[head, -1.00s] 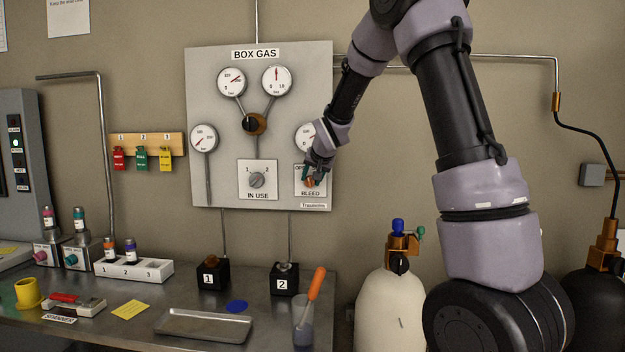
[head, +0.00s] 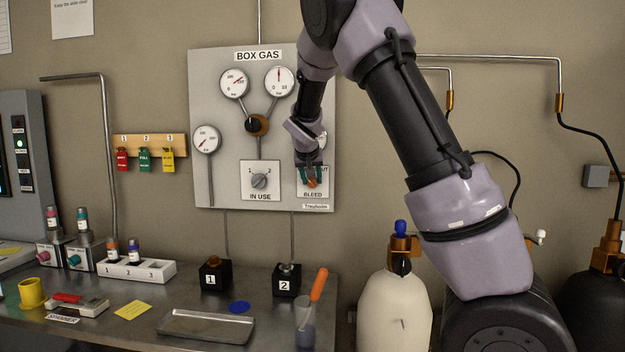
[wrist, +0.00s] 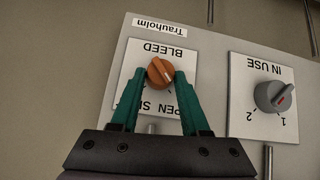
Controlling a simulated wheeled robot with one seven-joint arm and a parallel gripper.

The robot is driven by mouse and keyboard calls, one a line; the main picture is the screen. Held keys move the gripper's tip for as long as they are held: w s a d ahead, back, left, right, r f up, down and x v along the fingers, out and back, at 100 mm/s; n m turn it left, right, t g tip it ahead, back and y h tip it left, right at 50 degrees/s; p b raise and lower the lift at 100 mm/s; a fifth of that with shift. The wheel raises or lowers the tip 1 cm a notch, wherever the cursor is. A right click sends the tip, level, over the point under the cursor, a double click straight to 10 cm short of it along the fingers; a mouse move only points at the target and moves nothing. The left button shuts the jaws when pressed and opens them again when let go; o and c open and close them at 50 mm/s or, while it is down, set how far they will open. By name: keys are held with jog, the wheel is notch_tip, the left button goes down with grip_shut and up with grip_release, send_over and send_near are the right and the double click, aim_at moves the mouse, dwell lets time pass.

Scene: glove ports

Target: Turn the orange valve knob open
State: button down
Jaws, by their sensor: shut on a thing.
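The orange valve knob (head: 311,183) sits on the white BLEED plate (head: 313,194) at the lower right of the BOX GAS panel. In the wrist view the orange knob (wrist: 160,72) shows between the tips of my gripper's two green fingers (wrist: 160,82), with a pale mark on its face. My gripper (head: 310,174) is shut on the knob from in front of the panel. In the wrist view the plate's lettering is upside down, and the fingers cover part of the OPEN and SHUT markings.
The grey IN USE knob (wrist: 275,96) is on the plate beside the BLEED plate. A bench with a metal tray (head: 205,327) stands below.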

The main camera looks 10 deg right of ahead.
jog(key=shift+a+h, duration=0.1)
jog(key=shift+h, duration=0.2)
dwell(0.4)
jog(key=shift+c, duration=2)
grip_release()
jog(key=v, duration=1)
jog(key=shift+r, duration=0.3)
jog(key=shift+s+a, duration=0.1)
jog(key=shift+a, duration=0.05)
